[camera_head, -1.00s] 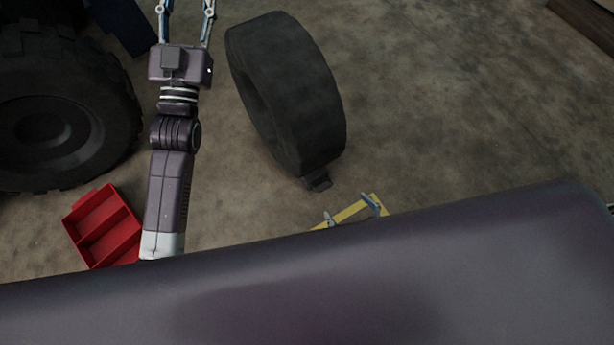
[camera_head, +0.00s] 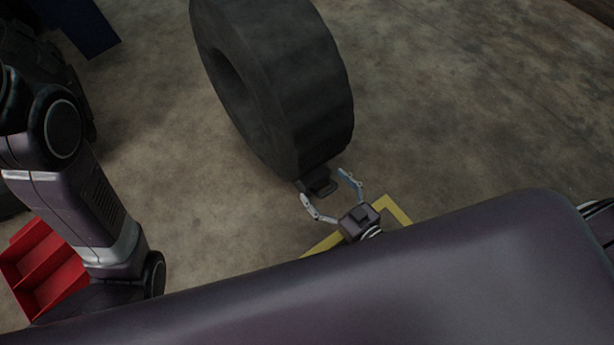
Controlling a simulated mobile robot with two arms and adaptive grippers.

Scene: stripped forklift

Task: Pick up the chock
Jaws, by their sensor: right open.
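The chock (camera_head: 319,182) is a small dark block on the concrete floor, against the lower edge of a big upright tire (camera_head: 285,85). My right gripper (camera_head: 322,191) is open, with one finger on the left side of the chock and the other on its right. Whether the fingers touch the chock I cannot tell. My left arm stands at the left of the view, and its gripper is out of the picture.
A red tray with compartments (camera_head: 42,262) is on the floor at the left, partly behind my left arm. Yellow floor marking (camera_head: 394,209) shows by my right gripper. A dark blue object (camera_head: 85,27) is at the upper left. The floor on the right is clear.

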